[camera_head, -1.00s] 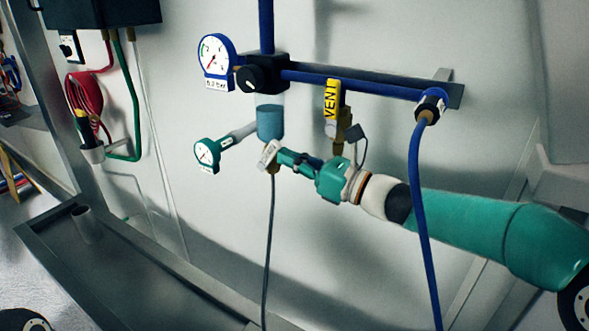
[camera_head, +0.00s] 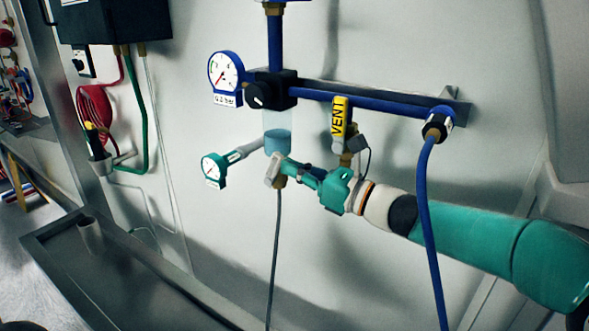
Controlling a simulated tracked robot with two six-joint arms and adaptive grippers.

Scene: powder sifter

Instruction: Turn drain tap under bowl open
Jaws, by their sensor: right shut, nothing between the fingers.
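The clear filter bowl (camera_head: 278,142) hangs under the black regulator body (camera_head: 272,90) on the wall, with blue liquid in its lower part. The drain tap (camera_head: 274,172) sits directly below the bowl: a pale lever tilted across a small brass fitting. A thin grey drain hose (camera_head: 275,250) runs down from it. My right gripper (camera_head: 290,171) reaches in from the right and is shut and empty, its tips right at the tap lever. I cannot tell whether they touch it; the fingers partly hide the fitting. My left gripper is not in view.
A teal gauge (camera_head: 214,170) on a side stem stands left of the bowl. A yellow VENT handle (camera_head: 339,117) hangs above my right wrist. A blue hose (camera_head: 426,200) crosses in front of my right arm. A metal trough (camera_head: 120,285) lies below left.

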